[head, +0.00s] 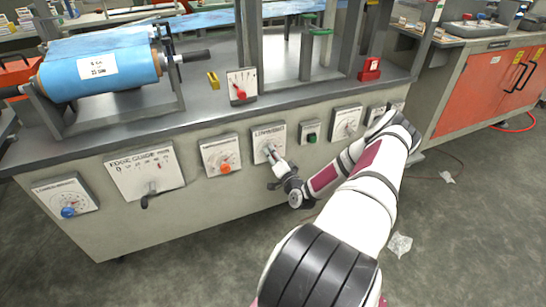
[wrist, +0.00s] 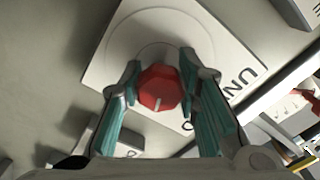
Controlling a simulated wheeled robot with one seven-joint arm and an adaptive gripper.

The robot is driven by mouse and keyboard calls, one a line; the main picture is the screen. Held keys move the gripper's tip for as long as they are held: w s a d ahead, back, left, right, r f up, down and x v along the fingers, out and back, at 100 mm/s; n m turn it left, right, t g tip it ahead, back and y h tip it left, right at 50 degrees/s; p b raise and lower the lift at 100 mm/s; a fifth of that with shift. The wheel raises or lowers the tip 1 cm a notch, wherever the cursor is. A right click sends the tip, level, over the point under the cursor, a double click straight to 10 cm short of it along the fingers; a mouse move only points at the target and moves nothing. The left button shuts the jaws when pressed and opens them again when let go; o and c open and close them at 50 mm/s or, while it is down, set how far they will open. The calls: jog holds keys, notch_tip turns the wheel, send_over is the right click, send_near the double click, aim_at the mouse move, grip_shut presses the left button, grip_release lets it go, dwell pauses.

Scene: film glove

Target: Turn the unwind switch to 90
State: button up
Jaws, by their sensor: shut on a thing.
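The unwind switch is a red faceted knob (wrist: 160,90) on a white plate (wrist: 108,66), whose lettering, partly cut off, begins "UN". In the wrist view a white mark on the knob points toward the bottom of the picture. My gripper (wrist: 160,72) has its two teal-padded fingers on either side of the knob and is shut on it. In the head view my gripper (head: 274,158) is at the white unwind plate (head: 260,142) on the front of the bench. There the knob is mostly hidden by the gripper, and the scale cannot be read.
Left of the plate are an orange-knob dial (head: 225,168), the edge guide panel with a lever (head: 150,188) and a blue-knob dial (head: 68,212). Right of it are a green button box (head: 311,137) and another dial (head: 346,122). A blue film roll (head: 98,68) lies on the bench top.

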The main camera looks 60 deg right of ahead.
jog(key=shift+d+r+m+b, duration=0.1)
jog(key=shift+m+b, duration=0.6)
jog(key=shift+m, duration=1.5)
jog(key=o, duration=1.2)
jog(key=shift+s, duration=0.1)
jog(key=v, duration=1.2)
jog(key=shift+w, duration=0.25)
